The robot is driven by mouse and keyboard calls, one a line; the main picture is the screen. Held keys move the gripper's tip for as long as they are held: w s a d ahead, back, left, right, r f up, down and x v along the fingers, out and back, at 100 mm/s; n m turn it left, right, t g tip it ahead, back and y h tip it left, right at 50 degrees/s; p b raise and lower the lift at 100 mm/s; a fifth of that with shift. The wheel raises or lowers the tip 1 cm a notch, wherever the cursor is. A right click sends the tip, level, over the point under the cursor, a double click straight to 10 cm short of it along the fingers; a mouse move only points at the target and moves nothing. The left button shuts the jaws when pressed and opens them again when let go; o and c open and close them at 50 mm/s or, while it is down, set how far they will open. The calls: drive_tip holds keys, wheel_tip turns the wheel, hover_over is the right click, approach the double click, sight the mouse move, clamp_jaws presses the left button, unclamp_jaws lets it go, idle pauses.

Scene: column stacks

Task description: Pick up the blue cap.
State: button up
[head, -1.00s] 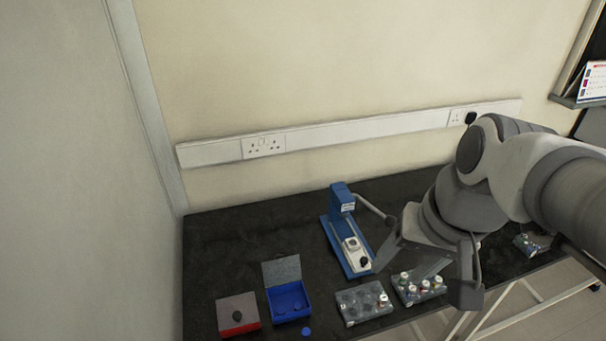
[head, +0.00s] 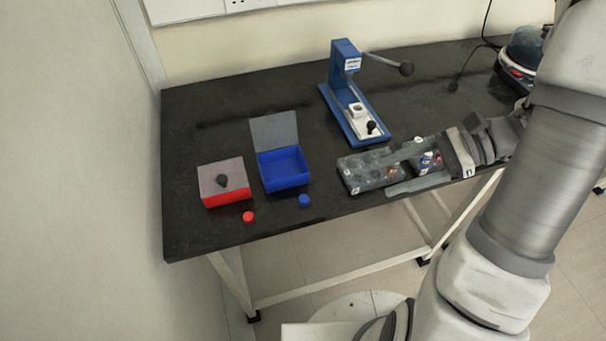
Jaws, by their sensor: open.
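The blue cap (head: 304,201) lies on the black bench near its front edge, just in front of the open blue box (head: 284,182). It stands apart from the box and nothing covers it. My gripper (head: 381,174) is to the right of the cap, pointing left, with its two fingers spread over or beside the grey rack (head: 352,178). Nothing shows held between the fingers. I cannot tell its exact height above the rack.
A red cap (head: 248,216) lies left of the blue cap, by a red box (head: 227,199) with a grey lid and black knob. A blue press (head: 343,70) with a lever stands behind the rack. Small vials (head: 427,161) show near my gripper. Bench is bare at the left.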

wheel_tip(320, 180, down, 4)
drive_tip(key=w+d+m+t+y+b, duration=0.1)
drive_tip(key=d+m, duration=0.1)
drive_tip(key=b, duration=0.5)
approach(306, 198)
drive_tip(key=x, duration=0.8)
drive_tip(key=shift+a, duration=0.1)
clamp_jaws()
